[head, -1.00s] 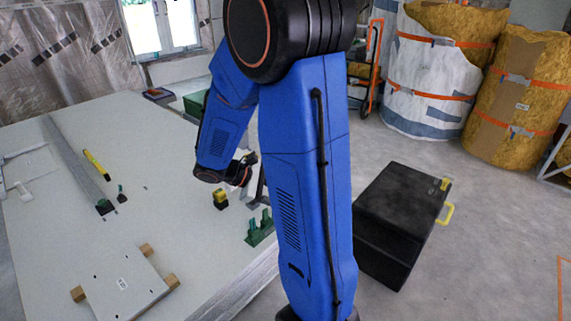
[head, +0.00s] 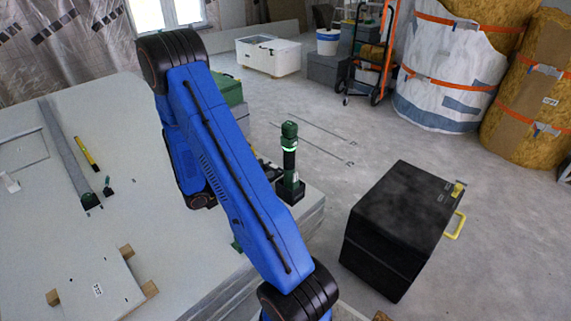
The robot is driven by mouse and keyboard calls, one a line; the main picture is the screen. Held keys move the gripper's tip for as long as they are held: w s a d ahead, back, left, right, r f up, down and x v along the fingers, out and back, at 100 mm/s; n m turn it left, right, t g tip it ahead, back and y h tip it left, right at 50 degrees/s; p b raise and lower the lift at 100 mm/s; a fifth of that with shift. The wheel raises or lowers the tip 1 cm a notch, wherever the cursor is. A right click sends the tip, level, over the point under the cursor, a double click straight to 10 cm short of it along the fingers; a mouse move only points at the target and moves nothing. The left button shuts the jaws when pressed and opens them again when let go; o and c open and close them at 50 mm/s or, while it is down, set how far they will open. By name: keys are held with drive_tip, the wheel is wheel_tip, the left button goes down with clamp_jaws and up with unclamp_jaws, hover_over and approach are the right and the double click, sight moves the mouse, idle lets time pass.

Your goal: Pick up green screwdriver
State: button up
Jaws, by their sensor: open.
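A tall, upright tool with a green top, a black middle and a pale green ring (head: 290,150) stands on a dark base at the right-hand corner of the table; I take it to be the green screwdriver. My blue arm crosses in front of the table. My gripper (head: 266,170) is mostly hidden behind the upper arm; only a dark part shows just left of the tool. It is open, and I cannot tell whether it touches the tool.
The pale table (head: 150,195) fills the left. On it lie a yellow-black tool (head: 87,153), a grey rail (head: 66,150) and a white panel on wooden blocks (head: 95,290). A black case (head: 400,225) stands on the floor at right. Grey floor between is clear.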

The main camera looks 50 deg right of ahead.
sight(285, 160)
drive_tip(key=x, duration=1.1)
drive_tip(key=shift+w, duration=0.25)
drive_tip(key=x, duration=0.6)
drive_tip(key=shift+w+d, duration=0.2)
drive_tip(key=shift+d, duration=0.2)
clamp_jaws()
